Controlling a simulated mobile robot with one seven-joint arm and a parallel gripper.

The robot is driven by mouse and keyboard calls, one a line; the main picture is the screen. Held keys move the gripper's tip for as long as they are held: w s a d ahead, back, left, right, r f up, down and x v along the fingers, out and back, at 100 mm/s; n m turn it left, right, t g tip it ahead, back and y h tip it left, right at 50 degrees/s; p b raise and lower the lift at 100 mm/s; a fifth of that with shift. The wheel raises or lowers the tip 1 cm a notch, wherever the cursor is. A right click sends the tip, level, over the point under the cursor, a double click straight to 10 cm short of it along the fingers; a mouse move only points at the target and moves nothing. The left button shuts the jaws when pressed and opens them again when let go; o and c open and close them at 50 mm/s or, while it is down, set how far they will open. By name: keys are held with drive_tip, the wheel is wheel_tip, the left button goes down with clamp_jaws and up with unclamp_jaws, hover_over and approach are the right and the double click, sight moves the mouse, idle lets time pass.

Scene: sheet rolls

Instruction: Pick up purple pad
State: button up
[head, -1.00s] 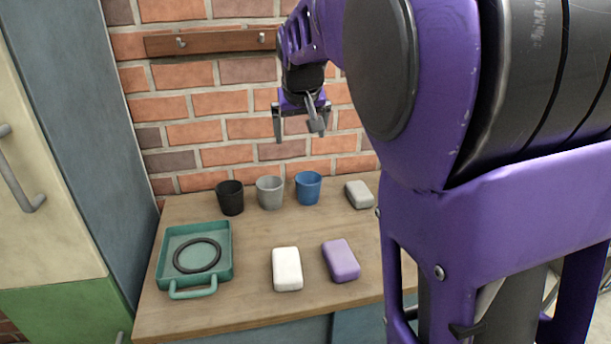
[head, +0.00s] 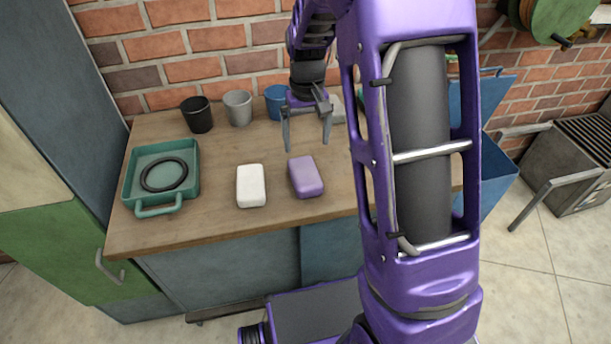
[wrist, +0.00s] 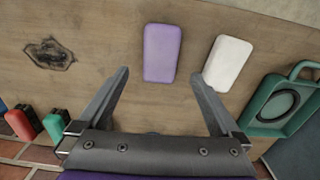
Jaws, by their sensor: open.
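The purple pad (head: 306,176) is a rounded block lying flat on the wooden worktop, right of the white pad (head: 251,186). In the wrist view the purple pad (wrist: 162,53) lies ahead of my fingertips, between their lines, and the white pad (wrist: 228,63) is to its right. My gripper (head: 307,146) is open and empty, fingers pointing down above the worktop. In the head view its fingertips appear just behind the purple pad, apart from it. The wrist view also shows my gripper (wrist: 160,82) with its fingers spread wide.
A green tray (head: 130,186) holding a black ring stands on the left of the worktop (head: 215,222). Black (head: 197,114), grey (head: 238,107) and blue (head: 275,101) cups line the back near the brick wall. A grey pad (head: 338,108) is partly hidden behind my arm.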

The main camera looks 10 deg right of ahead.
sight(305, 170)
wheel_tip(305, 170, down, 7)
drive_tip(key=shift+f, duration=0.1)
drive_tip(key=shift+w+a+f+b, duration=0.1)
drive_tip(key=shift+w+f+b, duration=0.15)
drive_tip(key=shift+f, duration=1.1)
drive_tip(key=shift+w+a+f+b, duration=0.15)
drive_tip(key=shift+w+f, duration=0.1)
drive_tip(key=shift+f, duration=1.05)
drive_tip(key=shift+d, duration=0.1)
drive_tip(key=shift+c, duration=0.2)
drive_tip(key=c, duration=1)
drive_tip(key=shift+r, duration=0.1)
drive_tip(key=shift+c, duration=0.2)
wheel_tip(305, 170, up, 10)
drive_tip(key=shift+f+p, duration=0.1)
drive_tip(key=shift+p, duration=0.3)
